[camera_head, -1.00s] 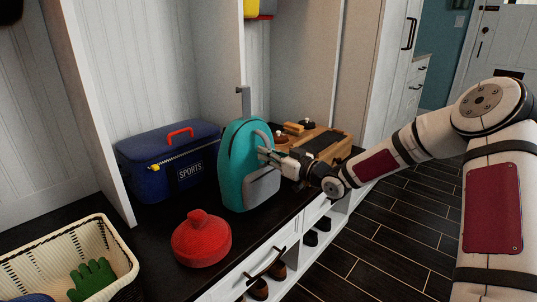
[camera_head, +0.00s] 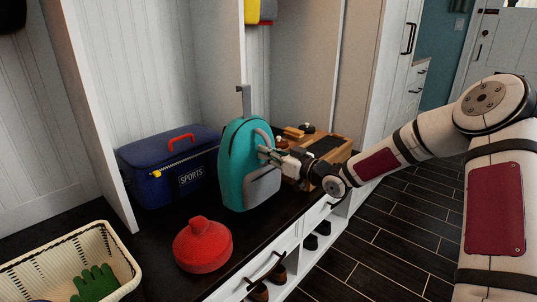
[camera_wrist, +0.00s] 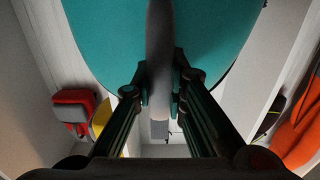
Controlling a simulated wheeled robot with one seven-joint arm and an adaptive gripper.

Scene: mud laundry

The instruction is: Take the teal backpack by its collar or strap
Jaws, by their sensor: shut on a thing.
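The teal backpack (camera_head: 236,168) stands upright on the dark bench top, with a grey front pocket and a grey strap (camera_head: 263,138) on its side toward me. My gripper (camera_head: 268,153) reaches it from the right, at the strap. In the wrist view the grey strap (camera_wrist: 159,60) runs down between the two fingers of my gripper (camera_wrist: 156,92), which are shut on it. The teal body (camera_wrist: 110,40) of the backpack fills the top of that view. The strap's lower end is partly hidden by the fingers in the head view.
A blue sports bag (camera_head: 165,172) stands left of the backpack. A wicker basket (camera_head: 118,255) holding a green glove is at lower left. A wooden box (camera_head: 335,155) is behind my gripper. Shoes sit in cubbies below the bench.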

